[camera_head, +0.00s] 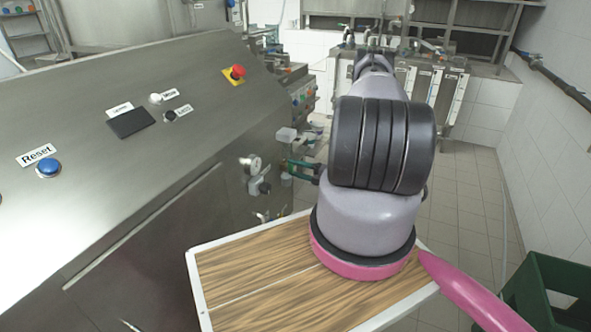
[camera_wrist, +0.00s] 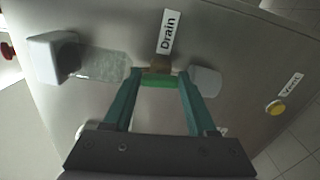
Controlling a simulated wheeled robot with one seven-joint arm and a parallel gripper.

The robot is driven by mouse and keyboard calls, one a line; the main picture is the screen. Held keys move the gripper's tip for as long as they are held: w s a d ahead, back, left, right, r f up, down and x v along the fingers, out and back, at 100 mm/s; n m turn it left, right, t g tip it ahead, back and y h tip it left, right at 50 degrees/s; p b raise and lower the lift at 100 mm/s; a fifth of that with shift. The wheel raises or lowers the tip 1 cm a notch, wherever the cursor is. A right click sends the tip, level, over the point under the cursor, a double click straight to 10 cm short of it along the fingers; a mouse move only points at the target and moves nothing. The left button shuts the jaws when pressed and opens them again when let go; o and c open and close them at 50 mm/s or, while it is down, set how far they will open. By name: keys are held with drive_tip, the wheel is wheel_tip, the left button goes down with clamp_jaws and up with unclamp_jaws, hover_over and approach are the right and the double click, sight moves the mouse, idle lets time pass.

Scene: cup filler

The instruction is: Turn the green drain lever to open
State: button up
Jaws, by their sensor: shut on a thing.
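The green drain lever (camera_wrist: 159,81) shows in the wrist view, just below the "Drain" label (camera_wrist: 168,32) on the steel panel. My gripper (camera_wrist: 158,86) has its two teal fingers on either side of the lever and is shut on it. In the head view my gripper (camera_head: 301,167) is at the right side of the machine, beside its fittings. My arm partly covers that area, and the lever is too small to make out there.
In the wrist view a white block (camera_wrist: 52,58) with a clear part is left of the lever, and a yellow button (camera_wrist: 275,108) is at right.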

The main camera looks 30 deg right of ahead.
drive_tip(key=shift+d+f+m, duration=0.1)
drive_tip(key=shift+m, duration=0.5)
drive_tip(key=o, duration=1.4)
drive_tip(key=shift+c, duration=0.2)
